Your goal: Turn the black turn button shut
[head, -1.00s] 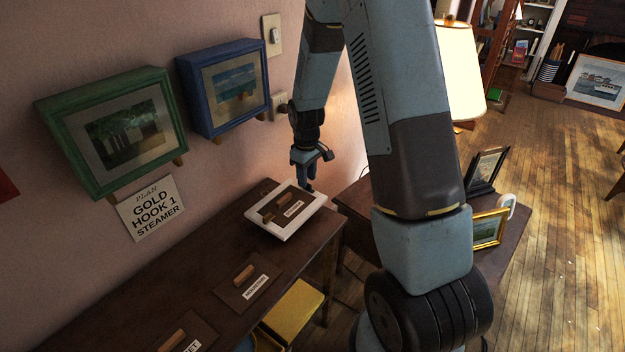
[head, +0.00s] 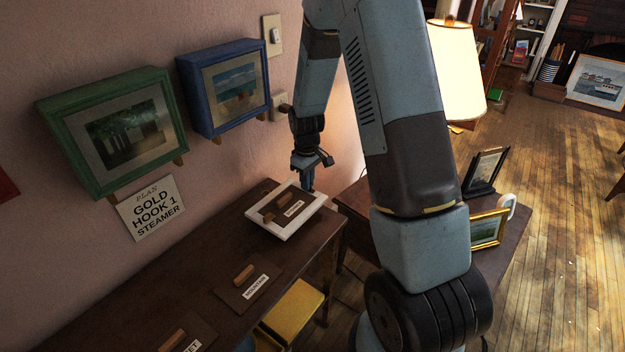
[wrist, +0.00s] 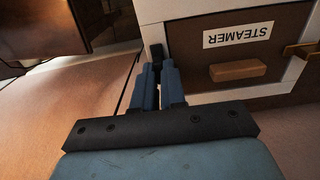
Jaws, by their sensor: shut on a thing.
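The white picture frame (head: 265,227) lies face down on the dark table. Its brown back panel (wrist: 190,45), with a STEAMER label (wrist: 238,34) and a wooden block handle (wrist: 238,71), also shows in the wrist view. The black turn button (wrist: 157,51) is on the frame's rim at the panel's left edge in the wrist view. My gripper (wrist: 158,76) is shut on it, and the fingers hide its lower part. It seems to lie along the rim rather than across the panel. In the head view my gripper (head: 308,184) is at the frame's far edge.
A brass turn button (wrist: 302,49) is at the panel's right side. A MOUNTAIN panel (head: 248,286) lies nearer on the table. Green (head: 60,130) and blue (head: 194,97) frames hang on the wall by a plan card (head: 151,208). A lamp (head: 458,70) stands beyond my arm.

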